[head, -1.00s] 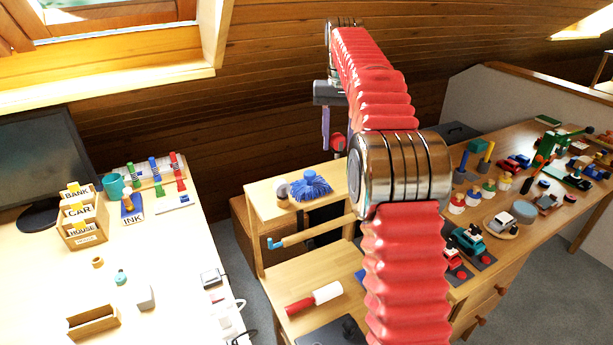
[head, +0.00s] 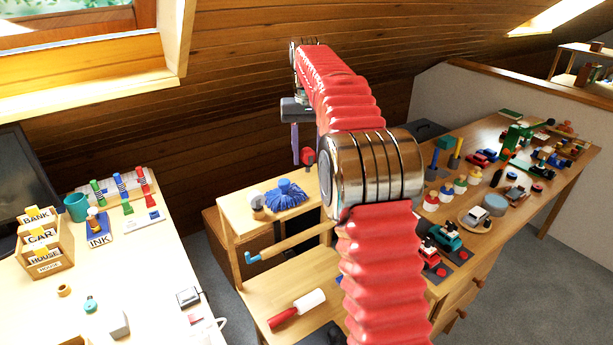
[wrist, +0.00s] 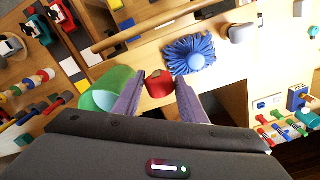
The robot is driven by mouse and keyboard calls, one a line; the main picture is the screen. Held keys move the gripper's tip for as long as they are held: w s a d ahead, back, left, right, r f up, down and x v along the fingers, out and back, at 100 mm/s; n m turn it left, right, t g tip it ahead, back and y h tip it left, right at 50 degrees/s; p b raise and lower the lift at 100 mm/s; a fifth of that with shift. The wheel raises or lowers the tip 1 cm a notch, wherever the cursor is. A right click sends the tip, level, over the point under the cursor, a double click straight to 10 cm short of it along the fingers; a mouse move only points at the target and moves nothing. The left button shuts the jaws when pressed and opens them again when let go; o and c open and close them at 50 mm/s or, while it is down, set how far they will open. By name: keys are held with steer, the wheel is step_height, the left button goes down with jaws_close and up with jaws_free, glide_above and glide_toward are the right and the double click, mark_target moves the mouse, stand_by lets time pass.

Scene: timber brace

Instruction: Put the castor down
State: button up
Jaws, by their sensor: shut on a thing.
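My gripper (wrist: 160,82) has two purple fingers. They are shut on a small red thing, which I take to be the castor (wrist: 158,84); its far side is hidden. In the head view the red castor (head: 308,157) shows beside one purple finger, behind and above a small wooden trolley (head: 232,230). In the wrist view it appears over pale wood, just beside a blue mop-like brush (wrist: 195,55). I cannot tell its exact height over the wood.
A grey-white rounded thing (head: 258,203) stands by the brush on the trolley top. A red-and-white roller (head: 297,308) lies on the lower shelf. A green cup-like thing (wrist: 105,92) is close to one finger in the wrist view. Toys crowd the right bench (head: 520,150).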

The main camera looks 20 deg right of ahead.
mark_target(308, 149)
steer(key=shift+f, duration=1.15)
steer(key=shift+f, duration=2.05)
steer(key=shift+f, duration=0.25)
steer(key=o, duration=1.2)
step_height(308, 149, up, 11)
steer(key=shift+r, duration=0.75)
